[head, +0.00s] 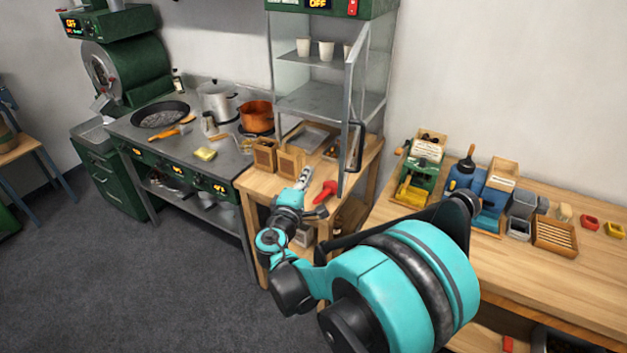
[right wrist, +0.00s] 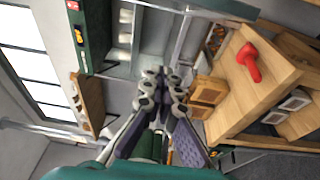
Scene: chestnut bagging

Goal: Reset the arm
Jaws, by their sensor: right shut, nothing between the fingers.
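My right arm reaches from the lower right of the head view toward the small wooden table (head: 248,187). My right gripper (head: 304,176) is over that table, near its front, beside a red scoop-like tool (head: 325,191). In the right wrist view the gripper (right wrist: 162,78) has its fingers together with nothing between them. The red tool (right wrist: 249,62) lies apart from it on the wooden surface. My left gripper is not in either view.
A stove counter (head: 220,172) is left; a long workbench (head: 560,285) with bins is right. Grey floor is clear at left.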

